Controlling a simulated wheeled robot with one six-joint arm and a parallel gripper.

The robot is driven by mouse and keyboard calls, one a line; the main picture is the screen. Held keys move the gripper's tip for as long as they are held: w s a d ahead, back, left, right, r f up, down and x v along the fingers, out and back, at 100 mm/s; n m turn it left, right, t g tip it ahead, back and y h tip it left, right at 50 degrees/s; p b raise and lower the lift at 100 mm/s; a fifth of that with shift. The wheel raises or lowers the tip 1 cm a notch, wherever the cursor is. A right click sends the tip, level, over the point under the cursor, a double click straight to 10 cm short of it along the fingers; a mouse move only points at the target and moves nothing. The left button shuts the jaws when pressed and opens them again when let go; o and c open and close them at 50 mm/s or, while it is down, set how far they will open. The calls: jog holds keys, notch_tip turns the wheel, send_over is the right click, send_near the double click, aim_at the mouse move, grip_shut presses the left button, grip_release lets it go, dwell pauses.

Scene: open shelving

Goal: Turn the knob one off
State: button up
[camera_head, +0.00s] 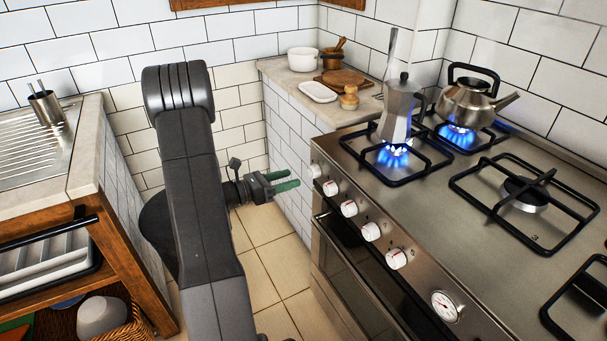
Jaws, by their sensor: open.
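Several white knobs run along the front panel of the steel stove (480,190). The farthest knob (315,170) is closest to my gripper, followed by a second knob (330,188); the nearest of the row is another knob (396,258). I cannot read which is number one. Blue flames burn at two burners, one under the moka pot (400,108) and one under the kettle (466,104). My gripper (296,179) has green fingers, parted and empty, pointing right toward the far end of the panel. It appears apart from the knobs.
The sink counter (88,150) is at left. Tiled floor (275,255) is open between them. A round gauge (445,306) is at the panel's near end.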

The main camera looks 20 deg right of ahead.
aim_at(309, 173)
jog(key=d, duration=0.5)
jog(key=shift+d, duration=0.4)
jog(key=c, duration=1)
